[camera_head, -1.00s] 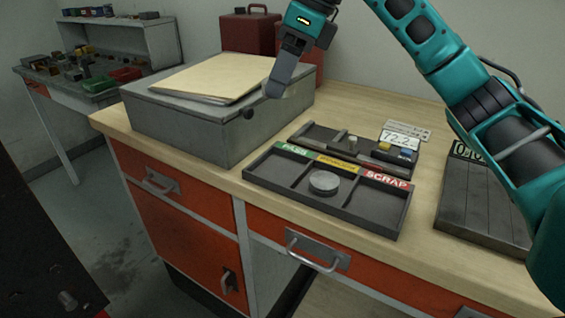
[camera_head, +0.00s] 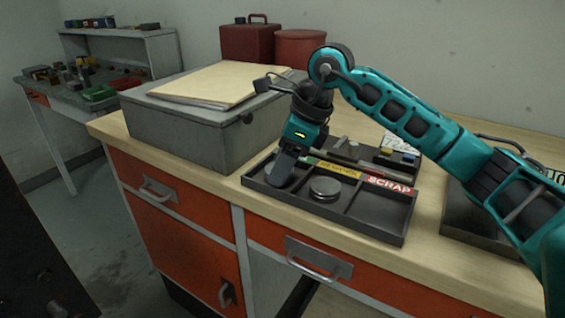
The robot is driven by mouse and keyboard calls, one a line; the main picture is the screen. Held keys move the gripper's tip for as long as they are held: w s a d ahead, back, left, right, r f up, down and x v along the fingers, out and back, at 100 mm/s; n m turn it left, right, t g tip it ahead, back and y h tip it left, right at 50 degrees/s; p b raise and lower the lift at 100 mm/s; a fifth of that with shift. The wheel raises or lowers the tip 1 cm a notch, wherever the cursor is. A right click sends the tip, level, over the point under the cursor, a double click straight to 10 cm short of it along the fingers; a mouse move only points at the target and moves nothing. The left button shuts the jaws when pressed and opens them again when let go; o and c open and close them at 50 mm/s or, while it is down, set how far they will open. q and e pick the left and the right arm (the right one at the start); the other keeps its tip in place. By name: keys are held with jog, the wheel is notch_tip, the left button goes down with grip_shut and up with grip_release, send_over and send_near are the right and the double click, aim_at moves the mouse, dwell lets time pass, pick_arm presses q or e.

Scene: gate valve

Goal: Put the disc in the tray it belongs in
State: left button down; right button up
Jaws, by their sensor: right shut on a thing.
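The dark sorting tray (camera_head: 375,231) has three compartments. The yellow label (camera_head: 337,170) marks the middle one and the red SCRAP label (camera_head: 390,185) the right one; the green label at left is mostly hidden behind my gripper. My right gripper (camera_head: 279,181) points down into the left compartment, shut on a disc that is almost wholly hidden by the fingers. I cannot tell whether this disc touches the tray floor. Another grey metal disc (camera_head: 325,188) lies flat in the middle compartment. My left gripper is not in view.
A grey box (camera_head: 175,130) with a folder (camera_head: 215,82) stands left of the tray. Behind the tray is a dark holder with small blocks (camera_head: 398,156) and a number card (camera_head: 398,141). A grey plate (camera_head: 465,215) lies at right, partly behind my arm.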

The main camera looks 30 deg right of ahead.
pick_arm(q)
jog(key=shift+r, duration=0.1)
pick_arm(e)
jog(key=shift+r, duration=0.15)
jog(key=o, duration=1.1)
jog(key=shift+f, duration=0.2)
jog(key=shift+c, duration=0.2)
jog(key=shift+r, duration=0.3)
pick_arm(q)
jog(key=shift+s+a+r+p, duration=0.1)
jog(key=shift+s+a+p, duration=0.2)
jog(key=shift+p, duration=0.35)
pick_arm(e)
jog(key=v, duration=1.1)
jog(key=shift+s+r, duration=0.2)
jog(key=shift+r, duration=0.1)
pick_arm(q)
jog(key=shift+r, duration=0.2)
pick_arm(e)
jog(key=shift+s, duration=0.1)
